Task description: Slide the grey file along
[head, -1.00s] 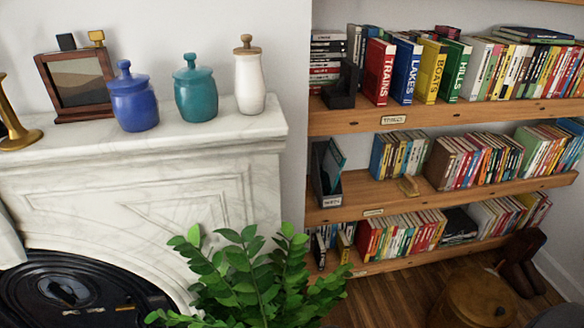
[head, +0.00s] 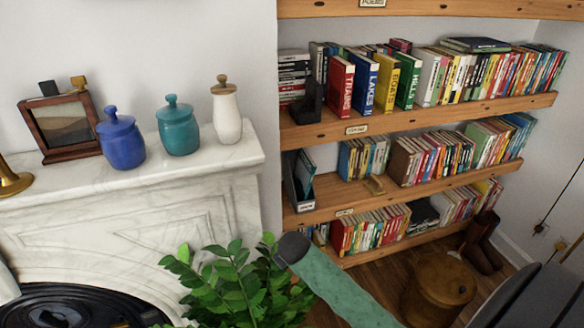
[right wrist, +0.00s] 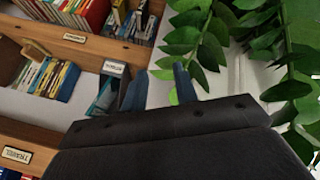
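The grey file (head: 290,183) is a dark upright holder with a pale label low on its front. It stands at the left end of the middle shelf, with thin teal and white items in it. In the right wrist view its labelled front (right wrist: 114,69) shows just left of my right gripper (right wrist: 161,84). The two fingers are apart with nothing seen between them. The left finger overlaps the file's edge in the picture; I cannot tell if they touch. My left gripper is in neither current view.
A leafy plant (head: 235,285) stands below left, close to my right gripper. The marble mantel (head: 190,172) holds jars. A round stool (head: 440,285) is lower right.

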